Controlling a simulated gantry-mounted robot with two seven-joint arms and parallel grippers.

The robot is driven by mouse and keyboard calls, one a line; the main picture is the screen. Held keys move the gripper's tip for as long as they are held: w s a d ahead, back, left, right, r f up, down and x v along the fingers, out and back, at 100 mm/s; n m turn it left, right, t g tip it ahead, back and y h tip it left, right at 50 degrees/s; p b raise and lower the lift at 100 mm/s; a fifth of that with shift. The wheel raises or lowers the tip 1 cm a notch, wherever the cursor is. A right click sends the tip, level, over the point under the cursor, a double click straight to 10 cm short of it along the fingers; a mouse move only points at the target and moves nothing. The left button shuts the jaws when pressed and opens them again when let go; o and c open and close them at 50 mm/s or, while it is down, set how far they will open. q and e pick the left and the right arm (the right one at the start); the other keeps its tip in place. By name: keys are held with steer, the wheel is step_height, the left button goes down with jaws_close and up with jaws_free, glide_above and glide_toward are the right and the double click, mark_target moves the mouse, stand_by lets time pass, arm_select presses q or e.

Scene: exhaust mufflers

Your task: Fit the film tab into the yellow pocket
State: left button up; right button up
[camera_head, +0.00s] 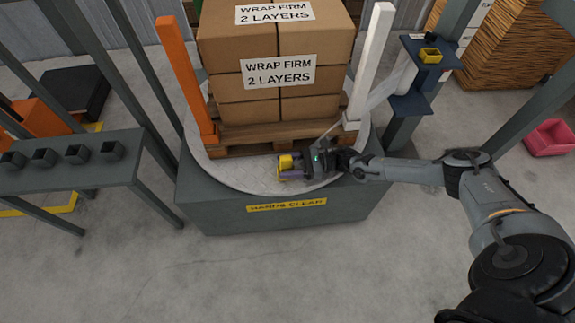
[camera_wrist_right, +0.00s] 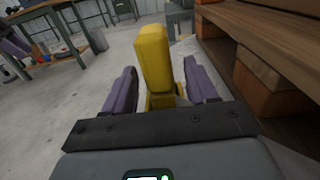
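The yellow film tab (camera_head: 286,162) is at my right gripper (camera_head: 284,171), over the front rim of the turntable. In the right wrist view the tab (camera_wrist_right: 153,55) stands up between the purple fingers of the right gripper (camera_wrist_right: 160,85). Its lower part fills most of the space between them, and the gripper looks shut on it. The yellow pocket (camera_head: 430,55), with a dark opening, sits on a navy bracket at the upper right. My left gripper is not in view.
Cartons (camera_head: 276,45) are stacked on a wooden pallet (camera_head: 240,135) on the turntable (camera_head: 232,174), close behind the gripper. An orange post (camera_head: 185,80) and a white post (camera_head: 371,60) flank the stack. A grey bench (camera_head: 70,170) with dark cups stands left. Floor in front is clear.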

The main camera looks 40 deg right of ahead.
steer(key=shift+r, duration=0.1)
steer(key=shift+r, duration=0.2)
steer(key=p+v, duration=0.3)
steer(key=v, duration=0.7)
steer(key=shift+s+d, duration=0.2)
steer(key=shift+d, duration=0.05)
steer(key=shift+s+d+f, duration=0.1)
steer(key=shift+s+d, duration=0.3)
steer(key=shift+d, duration=0.15)
